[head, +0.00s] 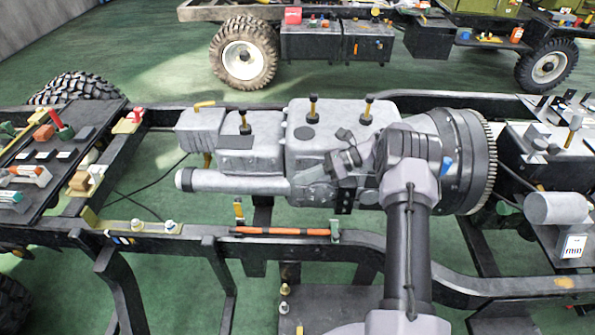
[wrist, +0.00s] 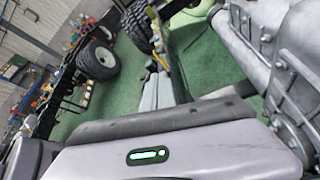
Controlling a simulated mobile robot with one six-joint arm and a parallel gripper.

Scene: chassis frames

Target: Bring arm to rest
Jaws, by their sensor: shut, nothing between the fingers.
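My arm (head: 408,240) rises from the bottom of the head view and bends over the grey engine and gearbox block (head: 240,155) on the chassis frame. My gripper (head: 346,157) is at the end of the folded arm, in front of the block's right part. It looks small and grey against the grey casting. It is shut and holds nothing. I cannot tell whether it touches the block.
The black chassis rail (head: 200,243) runs across the front, with an orange-and-black bar (head: 282,231) on it. A dark tray (head: 50,150) of tools and parts is at left. A grey cylinder (head: 556,207) is at right. Another truck chassis (head: 330,42) stands behind. Green floor lies between.

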